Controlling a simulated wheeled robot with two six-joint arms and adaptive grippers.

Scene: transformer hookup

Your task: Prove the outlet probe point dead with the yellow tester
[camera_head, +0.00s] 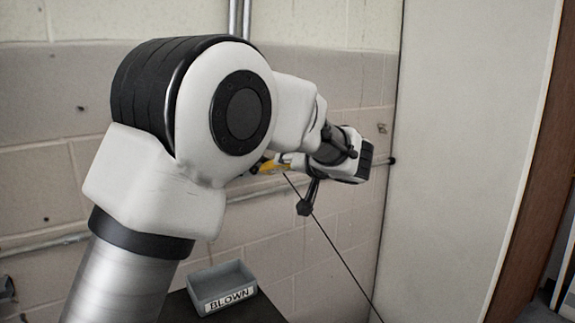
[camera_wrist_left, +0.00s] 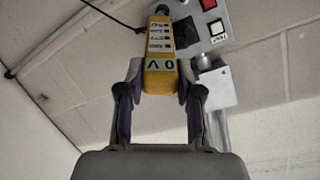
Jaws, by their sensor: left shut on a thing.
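The yellow tester (camera_wrist_left: 160,45) is held between the two fingers of my left gripper (camera_wrist_left: 160,72) in the wrist view. Its near end has a pale panel with the characters 0 and V, and a row of small labels runs along its body. Its far end is beside a grey panel (camera_wrist_left: 212,40); I cannot tell whether it touches anything. In the head view a small part of the yellow tester (camera_head: 272,167) shows behind my left arm, which hides most of the gripper. The outlet probe point cannot be made out. My right gripper is not in view.
The grey panel carries a red switch (camera_wrist_left: 209,4) and a black-and-white switch (camera_wrist_left: 218,28). A grey box (camera_wrist_left: 215,88) and conduit are below it. A grey bin labelled BLOWN (camera_head: 222,287) stands on a dark surface. A thin black cable (camera_head: 325,235) runs down right. A pale panel (camera_head: 465,120) stands at right.

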